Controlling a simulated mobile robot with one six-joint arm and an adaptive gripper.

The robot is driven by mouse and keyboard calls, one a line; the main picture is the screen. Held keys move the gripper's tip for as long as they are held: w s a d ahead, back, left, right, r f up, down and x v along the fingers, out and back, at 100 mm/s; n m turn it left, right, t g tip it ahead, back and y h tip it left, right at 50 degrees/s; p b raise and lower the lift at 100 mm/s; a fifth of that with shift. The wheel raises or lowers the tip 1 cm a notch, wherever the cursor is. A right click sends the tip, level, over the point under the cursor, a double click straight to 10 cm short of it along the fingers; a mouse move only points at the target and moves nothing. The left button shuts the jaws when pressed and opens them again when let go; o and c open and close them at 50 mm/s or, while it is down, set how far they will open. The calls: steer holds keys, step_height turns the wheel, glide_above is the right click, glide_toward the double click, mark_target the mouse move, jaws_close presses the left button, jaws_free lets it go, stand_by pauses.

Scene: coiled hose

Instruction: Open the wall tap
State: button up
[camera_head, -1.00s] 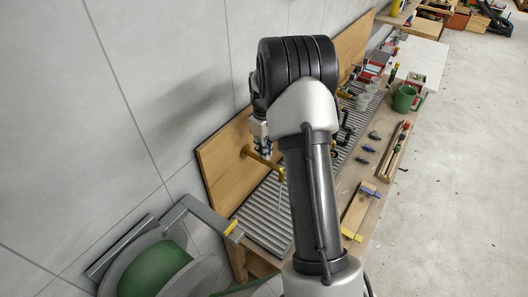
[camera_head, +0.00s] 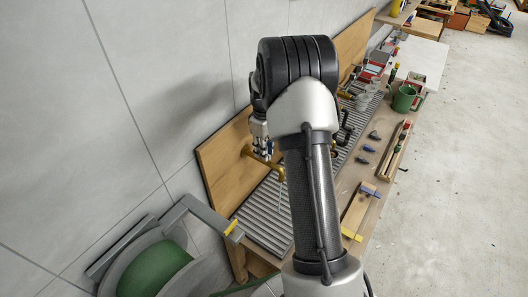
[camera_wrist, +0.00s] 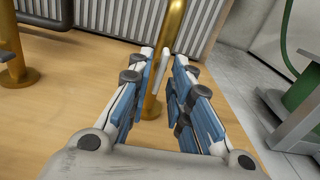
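The brass wall tap (camera_head: 248,151) sticks out from a wooden board on the wall, partly hidden by my arm and gripper in the head view. In the wrist view, its brass body (camera_wrist: 174,28) runs up past my fingertips. A small pale piece, probably the tap's lever (camera_wrist: 161,70), shows between the fingertips. My gripper (camera_wrist: 165,62) has its blue-and-white fingers apart, one on each side of this piece. It also shows at the tap in the head view (camera_head: 264,154). Gaps seem to remain beside the pale piece; contact is unclear.
A ribbed grey drainboard (camera_head: 262,218) lies below the tap on the workbench. A hose reel with green hose (camera_head: 157,270) and a grey bracket (camera_head: 205,212) stand at lower left. A green mug (camera_head: 404,98) and several tools stand along the bench. The floor at right is mostly clear.

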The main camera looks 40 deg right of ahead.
steer(key=shift+r, duration=0.1)
steer(key=shift+r+p, duration=2.25)
steer(key=shift+r, duration=1.15)
